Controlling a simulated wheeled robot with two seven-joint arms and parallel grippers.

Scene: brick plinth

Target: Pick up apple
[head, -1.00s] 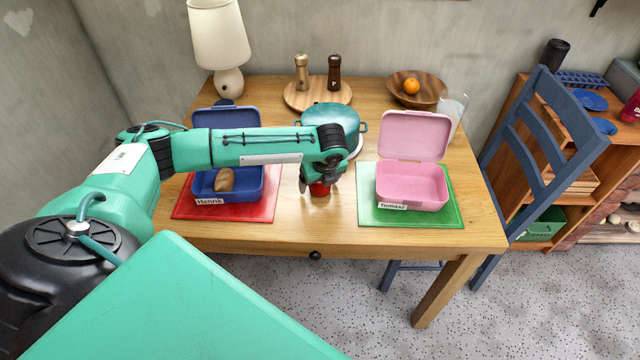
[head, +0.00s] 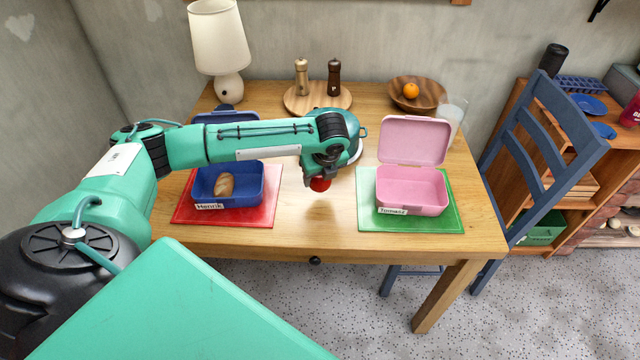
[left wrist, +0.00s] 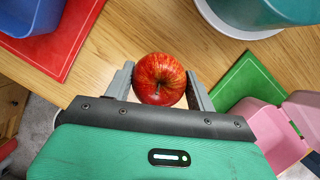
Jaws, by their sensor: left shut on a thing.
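The red apple (head: 320,184) is held between the fingers of my left gripper (head: 321,178), above the middle of the table between the two lunchboxes. In the left wrist view the apple (left wrist: 159,79) sits between the two grey fingers of the left gripper (left wrist: 160,84), stem side showing. The gripper is shut on it. In the head view the gripper hides part of the apple's top. My right gripper is in neither view.
A blue lunchbox (head: 246,194) holding a bread roll (head: 224,185) is on a red mat (head: 262,215). A pink lunchbox (head: 425,190) is on a green mat (head: 372,218). A teal pot (head: 347,128) stands behind the gripper. A wooden bowl (head: 427,98) holds an orange (head: 410,90).

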